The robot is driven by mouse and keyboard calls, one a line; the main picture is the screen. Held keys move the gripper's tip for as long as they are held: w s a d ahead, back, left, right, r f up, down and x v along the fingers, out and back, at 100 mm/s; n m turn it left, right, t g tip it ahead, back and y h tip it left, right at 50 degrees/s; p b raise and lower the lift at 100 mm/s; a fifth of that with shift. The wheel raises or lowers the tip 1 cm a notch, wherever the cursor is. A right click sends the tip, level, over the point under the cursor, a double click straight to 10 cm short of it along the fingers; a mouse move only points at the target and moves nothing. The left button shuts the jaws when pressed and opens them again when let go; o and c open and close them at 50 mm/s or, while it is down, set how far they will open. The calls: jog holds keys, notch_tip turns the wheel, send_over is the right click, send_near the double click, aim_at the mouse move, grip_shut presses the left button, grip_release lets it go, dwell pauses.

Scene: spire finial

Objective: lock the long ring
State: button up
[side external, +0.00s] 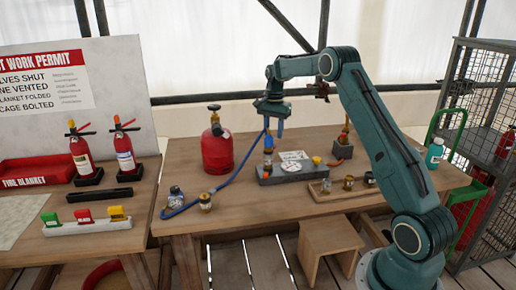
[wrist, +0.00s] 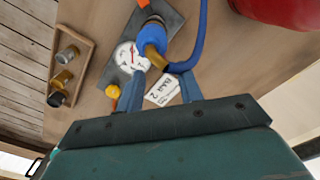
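My gripper (side external: 274,127) points down just above an upright fitting (side external: 268,144), with its two fingers apart. In the wrist view, my gripper (wrist: 161,77) is open, with nothing held between the fingers. The fitting has a blue collar (wrist: 151,28) and a brass-coloured end (wrist: 153,44) showing ahead of the fingertips. A blue hose (side external: 236,170) runs from near its top. It stands on a grey plate (side external: 308,172) with a round white dial (wrist: 130,56). I cannot tell which band of the fitting is the long ring.
A red gas cylinder (side external: 217,152) stands left of the plate. A wooden tray (side external: 335,193) with small fittings lies at the right front. A paper tag (wrist: 163,90) lies by the dial. The hose crosses the table to the left, near a brass fitting (side external: 205,202).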

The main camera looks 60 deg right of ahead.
jog(key=shift+f, duration=2.2)
grip_shut()
